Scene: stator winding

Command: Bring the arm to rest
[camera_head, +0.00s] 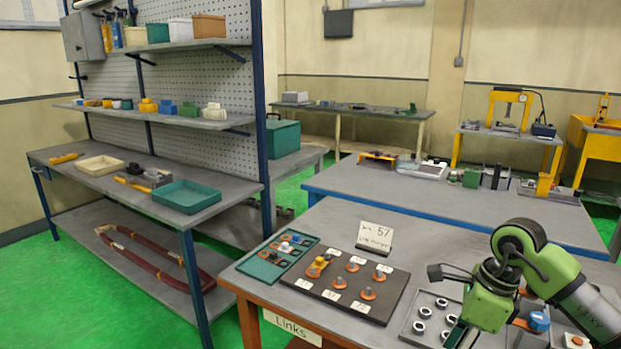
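My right arm (490,303) reaches in from the right edge, green and grey, and is bent over the right part of the near table (420,237). A dark part with a thin cable sticks out to the left from its wrist. Below the wrist, a dark piece that may be my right gripper (460,336) hangs beside the tray of rings; its fingers are not clear, and I cannot tell whether it is open or shut. I see nothing held. My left arm and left gripper are not in view.
A blue-capped part (538,322) sits close to my arm. A shelf bench (130,205) stands left, a blue-edged table (430,205) behind.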

